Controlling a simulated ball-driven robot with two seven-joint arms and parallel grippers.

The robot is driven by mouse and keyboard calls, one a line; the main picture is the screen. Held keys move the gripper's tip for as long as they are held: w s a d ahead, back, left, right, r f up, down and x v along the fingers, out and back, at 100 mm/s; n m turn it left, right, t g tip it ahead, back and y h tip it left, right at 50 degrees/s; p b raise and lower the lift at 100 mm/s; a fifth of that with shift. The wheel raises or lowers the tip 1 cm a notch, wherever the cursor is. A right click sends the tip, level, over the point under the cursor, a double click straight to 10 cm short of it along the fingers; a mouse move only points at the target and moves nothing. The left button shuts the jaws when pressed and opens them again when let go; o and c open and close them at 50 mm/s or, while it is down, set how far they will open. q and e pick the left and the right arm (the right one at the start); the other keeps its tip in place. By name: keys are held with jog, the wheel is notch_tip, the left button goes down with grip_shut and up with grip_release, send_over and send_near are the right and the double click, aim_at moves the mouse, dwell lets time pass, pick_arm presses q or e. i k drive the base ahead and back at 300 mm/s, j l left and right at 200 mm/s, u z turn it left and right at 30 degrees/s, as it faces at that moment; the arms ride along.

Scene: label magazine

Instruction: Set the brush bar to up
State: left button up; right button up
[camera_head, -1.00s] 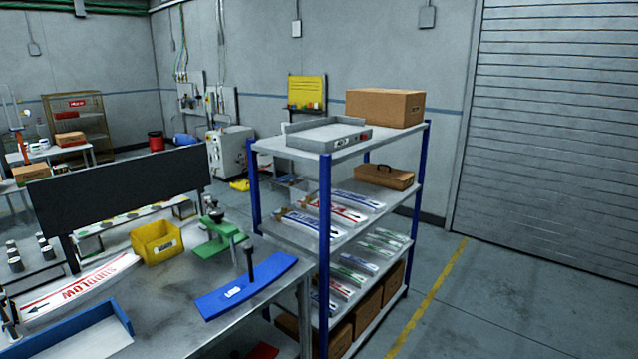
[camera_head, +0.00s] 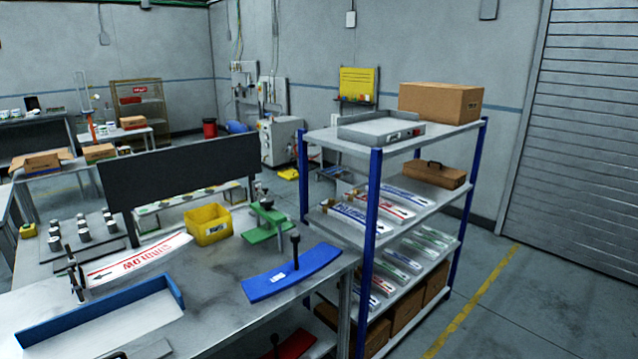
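I cannot clearly pick out the brush bar or tell its position. A small dark upright fitting (camera_head: 74,274) stands at the left end of a white label strip (camera_head: 140,258) with red lettering and a black arrow on the metal workbench. I cannot tell whether this fitting is the brush bar. A blue curved plate (camera_head: 292,273) with an upright black handle lies at the bench's right end. A green clamp-like fixture (camera_head: 265,222) stands behind it. Neither of my grippers is in view.
A blue-edged tray (camera_head: 125,318) lies at the bench front, and a yellow bin (camera_head: 208,225) stands near the black panel (camera_head: 180,185). A blue-posted shelf (camera_head: 371,215) with label strips and boxes stands right of the bench. The floor right of it is clear.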

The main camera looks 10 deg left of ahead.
aim_at(73, 263)
jog(key=u, duration=1.8)
jog(key=z, duration=0.1)
jog(key=i, duration=0.05)
